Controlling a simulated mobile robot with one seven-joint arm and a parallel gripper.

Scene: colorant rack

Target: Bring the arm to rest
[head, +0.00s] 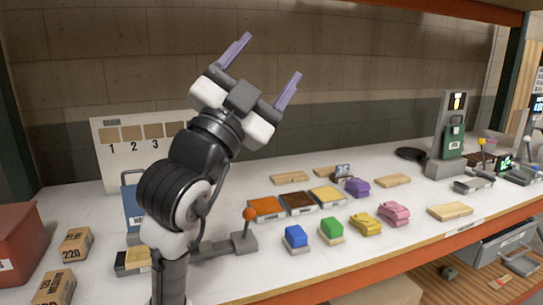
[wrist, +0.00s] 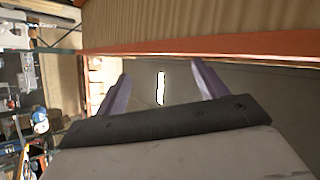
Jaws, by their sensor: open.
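My gripper (head: 266,70) is raised above the white shelf top in the head view, its two purple fingers pointing up and to the right. The fingers are spread wide apart with nothing between them. In the wrist view my gripper (wrist: 159,82) also shows open and empty, with an orange shelf beam and grey floor beyond it. My arm rises from the bottom of the head view and hides part of the shelf behind it.
Several coloured blocks, such as the blue block (head: 296,236) and pink block (head: 394,213), stand on the shelf. A lever with an orange knob (head: 249,214) stands close to my arm. A numbered board (head: 147,150) is behind. A green device (head: 453,138) stands at right.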

